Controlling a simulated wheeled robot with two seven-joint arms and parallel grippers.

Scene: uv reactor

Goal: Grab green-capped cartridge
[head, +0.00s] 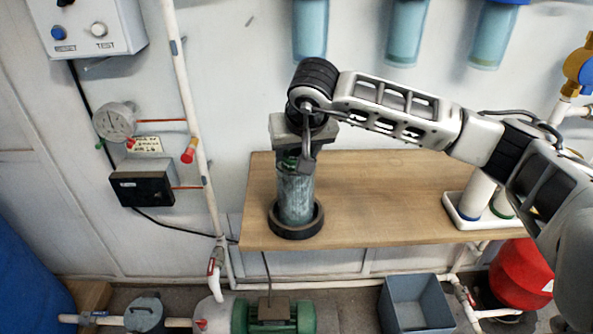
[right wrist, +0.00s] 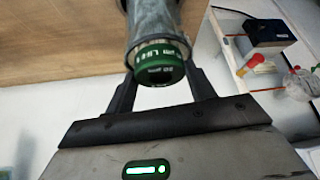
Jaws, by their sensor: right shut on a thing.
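The green-capped cartridge (right wrist: 160,68) shows its green cap, with white lettering, between the two fingers of my right gripper (right wrist: 162,84) in the right wrist view. My right gripper (head: 298,163) comes down from above and is shut on the cartridge at its cap end. The cartridge stands upright inside a cloudy grey see-through housing (head: 296,200), which hides most of its body. The housing stands in a black ring (head: 296,229) on the wooden bench. My left gripper is not in view.
The wooden bench (head: 380,215) is clear between the ring and a white tray (head: 462,220) with white cartridges at the right. Blue housings (head: 408,30) hang on the wall above. A white pipe (head: 190,110) and a gauge (head: 114,122) are left. A grey bin (head: 416,300) stands below.

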